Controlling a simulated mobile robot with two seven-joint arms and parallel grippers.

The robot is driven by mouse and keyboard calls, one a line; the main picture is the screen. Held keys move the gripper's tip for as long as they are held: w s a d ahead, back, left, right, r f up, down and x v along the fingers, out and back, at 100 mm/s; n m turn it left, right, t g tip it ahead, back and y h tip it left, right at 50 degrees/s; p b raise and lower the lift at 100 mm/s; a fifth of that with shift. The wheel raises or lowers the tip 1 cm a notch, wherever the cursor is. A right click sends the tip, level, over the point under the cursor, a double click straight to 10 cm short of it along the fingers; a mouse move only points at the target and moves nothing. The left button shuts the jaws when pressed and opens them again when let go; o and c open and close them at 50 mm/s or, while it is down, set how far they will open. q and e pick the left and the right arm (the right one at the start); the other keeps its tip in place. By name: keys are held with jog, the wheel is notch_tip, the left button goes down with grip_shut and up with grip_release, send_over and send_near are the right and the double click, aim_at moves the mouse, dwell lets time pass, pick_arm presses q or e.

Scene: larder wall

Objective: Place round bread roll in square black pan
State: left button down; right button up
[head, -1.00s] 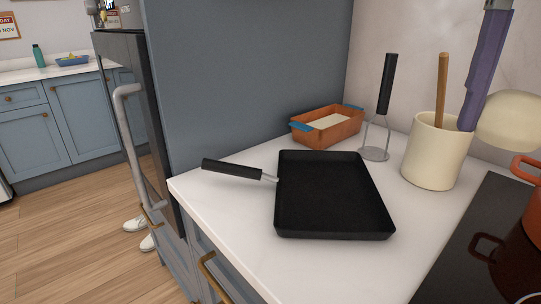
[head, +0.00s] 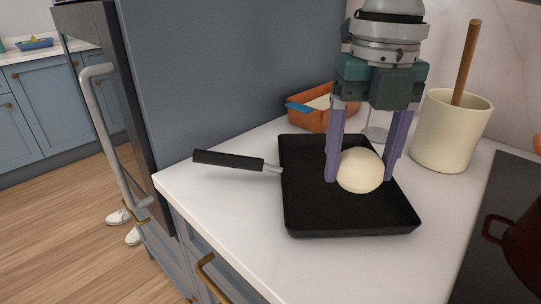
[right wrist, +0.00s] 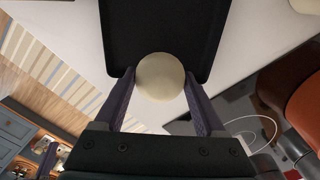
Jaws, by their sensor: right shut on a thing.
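The round bread roll (head: 360,171) is pale and smooth. My right gripper (head: 361,176) is shut on it, with a purple finger on each side, and holds it over the square black pan (head: 310,214). Whether the roll touches the pan floor, I cannot tell. The roll (right wrist: 160,76) also shows between the fingers in the right wrist view, with the pan (right wrist: 150,25) beyond it. The pan lies flat on the white counter, its black handle (head: 228,161) pointing left. My left gripper is not in view.
An orange loaf dish (head: 308,116) with blue handles stands behind the pan. A cream crock (head: 450,130) with a wooden-handled tool stands at the back right. A dark hob (head: 490,230) lies to the right. White counter is free in front of the pan.

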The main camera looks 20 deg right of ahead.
aim_at(362, 153)
notch_tip(362, 153, down, 6)
jog(key=shift+r+b, duration=0.2)
jog(key=shift+b, duration=0.15)
jog(key=shift+f, duration=0.4)
jog(key=shift+f, duration=0.1)
jog(key=o, duration=1.3)
notch_tip(362, 153, up, 12)
jog(key=shift+f+p, duration=0.1)
jog(key=shift+p, duration=0.6)
jog(key=shift+r, duration=0.3)
jog(key=shift+f, duration=0.1)
